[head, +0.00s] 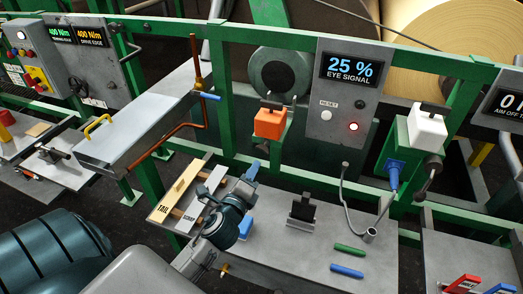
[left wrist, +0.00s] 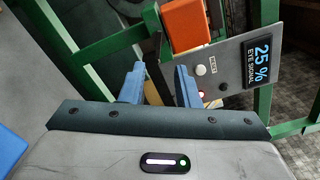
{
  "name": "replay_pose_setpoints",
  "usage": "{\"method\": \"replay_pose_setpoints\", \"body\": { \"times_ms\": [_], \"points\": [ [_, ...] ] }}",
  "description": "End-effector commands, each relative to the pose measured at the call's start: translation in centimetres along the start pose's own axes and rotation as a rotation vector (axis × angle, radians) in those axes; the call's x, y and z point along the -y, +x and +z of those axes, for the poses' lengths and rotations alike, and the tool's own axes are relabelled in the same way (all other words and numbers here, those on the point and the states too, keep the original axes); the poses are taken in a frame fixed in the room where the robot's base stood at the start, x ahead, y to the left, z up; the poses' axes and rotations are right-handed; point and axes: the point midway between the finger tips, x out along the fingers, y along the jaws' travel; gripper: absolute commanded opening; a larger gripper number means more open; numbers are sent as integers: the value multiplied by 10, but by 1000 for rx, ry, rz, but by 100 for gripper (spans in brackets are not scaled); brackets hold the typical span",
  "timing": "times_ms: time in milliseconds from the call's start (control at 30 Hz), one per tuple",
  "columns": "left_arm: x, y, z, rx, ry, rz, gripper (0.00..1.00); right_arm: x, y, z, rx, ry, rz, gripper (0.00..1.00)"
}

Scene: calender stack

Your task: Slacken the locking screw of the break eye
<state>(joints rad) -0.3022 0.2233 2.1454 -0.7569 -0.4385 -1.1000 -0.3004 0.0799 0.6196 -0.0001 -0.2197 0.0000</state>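An orange box (head: 269,123) with a dark bar on top is mounted on the green frame, left of the signal panel. A white box (head: 427,131) with a similar dark top sits on a green bracket at right. No label shows which one is the break eye, and I cannot make out a locking screw for certain. My left gripper (head: 250,197) is over the grey bench, below and in front of the orange box. Its blue fingers are apart and empty in the left wrist view (left wrist: 160,88), with the orange box (left wrist: 187,23) beyond them. My right gripper is not visible.
The signal panel (head: 345,105) reads 25 % and has a lit red light. The grey bench (head: 300,255) carries a black stand (head: 302,208), green (head: 350,251) and blue (head: 346,271) bars. Boards marked TAIL (head: 177,192) and a green rail (head: 310,178) are close by.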

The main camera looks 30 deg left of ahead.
Motion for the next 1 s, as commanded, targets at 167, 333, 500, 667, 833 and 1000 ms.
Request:
{"method": "replay_pose_setpoints", "body": {
  "times_ms": [167,333,500,667,833,1000],
  "points": [
    [3,37,2,1,-2,1,29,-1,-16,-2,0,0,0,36],
    [2,62,1,0,-3,1,29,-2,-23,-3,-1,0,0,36],
    [0,74,0,0,-4,2,29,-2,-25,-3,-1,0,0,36],
    [-1,76,0,0,-4,3,29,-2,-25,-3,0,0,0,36],
    [-1,76,0,0,-5,3,23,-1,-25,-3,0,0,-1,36],
    [-1,76,0,0,-5,3,0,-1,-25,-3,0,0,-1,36]
  ]
}}
